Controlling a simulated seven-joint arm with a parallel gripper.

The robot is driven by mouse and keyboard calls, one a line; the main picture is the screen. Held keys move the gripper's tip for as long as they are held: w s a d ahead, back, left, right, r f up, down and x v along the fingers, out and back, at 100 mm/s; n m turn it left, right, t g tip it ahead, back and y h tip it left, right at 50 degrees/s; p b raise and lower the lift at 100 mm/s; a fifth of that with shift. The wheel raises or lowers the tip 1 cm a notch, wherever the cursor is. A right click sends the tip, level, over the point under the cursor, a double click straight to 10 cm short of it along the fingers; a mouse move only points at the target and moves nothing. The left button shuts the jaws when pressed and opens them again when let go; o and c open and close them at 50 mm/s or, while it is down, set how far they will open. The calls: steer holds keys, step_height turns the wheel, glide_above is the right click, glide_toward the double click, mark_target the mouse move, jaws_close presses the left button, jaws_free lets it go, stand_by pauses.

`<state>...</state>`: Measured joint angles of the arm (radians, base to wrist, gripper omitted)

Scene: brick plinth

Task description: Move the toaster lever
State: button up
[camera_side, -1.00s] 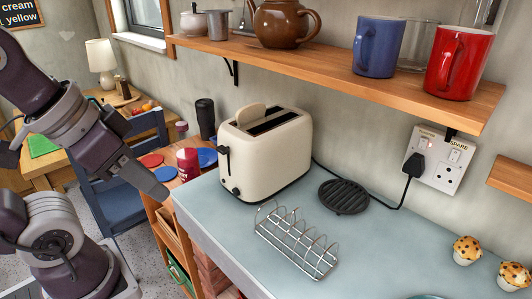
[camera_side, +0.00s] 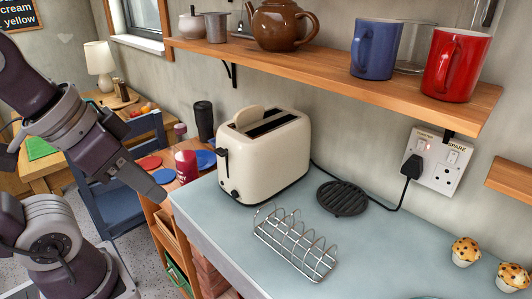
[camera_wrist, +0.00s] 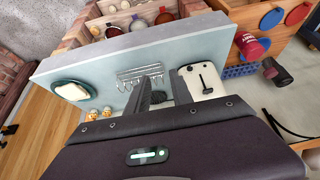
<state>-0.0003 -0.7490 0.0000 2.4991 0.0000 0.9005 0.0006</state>
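The cream toaster (camera_side: 262,158) stands on the pale blue worktop, with a slice of bread (camera_side: 249,115) showing above one slot. Its black lever (camera_side: 224,153) sits near the top of a dark upright slot on the end facing my arm. The toaster also shows in the wrist view (camera_wrist: 216,82), with the dark lever slot (camera_wrist: 204,78) facing the camera. My gripper (camera_side: 155,190) is left of the toaster, apart from the lever. In the wrist view my gripper (camera_wrist: 160,86) has its two fingers apart, with nothing held between them.
A wire toast rack (camera_side: 295,245) stands in front of the toaster, and a black round trivet (camera_side: 343,198) lies to its right. A wooden shelf (camera_side: 300,72) with mugs and a teapot hangs above. A red jar (camera_side: 187,167) stands on the lower unit behind my gripper.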

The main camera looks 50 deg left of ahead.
steer(key=w, duration=0.1)
steer(key=w+r, duration=0.1)
steer(key=w+a, duration=0.1)
steer(key=shift+r+g, duration=0.3)
steer(key=shift+r, duration=0.05)
jaws_close()
steer(key=g, duration=0.4)
glide_toward(219, 151)
steer(key=shift+s+r, duration=0.1)
steer(key=shift+r, duration=0.15)
steer(key=shift+w+f, duration=0.15)
steer(key=shift+f, duration=1.6)
steer(key=shift+w+f, duration=0.2)
steer(key=shift+f, duration=1.55)
